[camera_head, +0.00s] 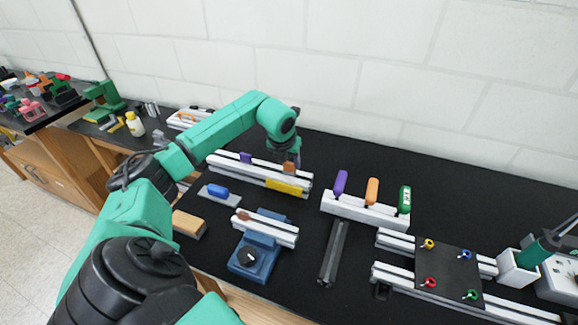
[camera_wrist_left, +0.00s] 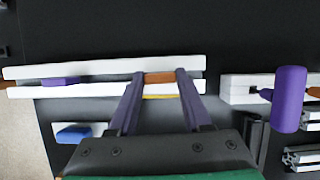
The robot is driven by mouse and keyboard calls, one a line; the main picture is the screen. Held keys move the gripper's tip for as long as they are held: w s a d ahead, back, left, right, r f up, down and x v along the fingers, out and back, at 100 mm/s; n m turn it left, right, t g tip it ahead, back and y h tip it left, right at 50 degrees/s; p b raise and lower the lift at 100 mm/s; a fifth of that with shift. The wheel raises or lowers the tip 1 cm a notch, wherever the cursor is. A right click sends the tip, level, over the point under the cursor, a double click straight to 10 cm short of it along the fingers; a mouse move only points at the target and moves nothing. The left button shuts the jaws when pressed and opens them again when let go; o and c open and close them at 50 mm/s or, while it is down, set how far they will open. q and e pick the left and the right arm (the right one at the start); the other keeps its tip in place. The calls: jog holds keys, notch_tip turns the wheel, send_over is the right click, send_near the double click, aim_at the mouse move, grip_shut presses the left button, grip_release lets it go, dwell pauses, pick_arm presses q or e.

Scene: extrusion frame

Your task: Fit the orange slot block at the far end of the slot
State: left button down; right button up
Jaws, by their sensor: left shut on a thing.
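My left gripper (camera_head: 289,165) is at the right part of the white slotted rail (camera_head: 225,161), pointing down. It is shut on the orange slot block (camera_wrist_left: 159,78), which sits between the two fingertips (camera_wrist_left: 159,80) in the left wrist view. The block lines up with the slot between the rail's two white strips, a little short of the right end. I cannot tell how deep it sits. A purple block (camera_wrist_left: 61,80) is in the same slot toward the left; it also shows in the head view (camera_head: 245,157). My right gripper is not in view.
A yellow label (camera_head: 286,187) is on the rail's front. A blue block (camera_head: 218,190) on a grey plate and a blue clamp with a short rail (camera_head: 278,233) stand in front. A rack with purple, orange and green handles (camera_head: 372,190) stands right. The black table behind is clear.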

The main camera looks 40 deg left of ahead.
aim_at(289, 163)
pick_arm(q)
notch_tip(289, 163, up, 7)
jog(key=shift+w+b, duration=0.1)
jog(key=shift+b, duration=0.75)
notch_tip(289, 163, up, 12)
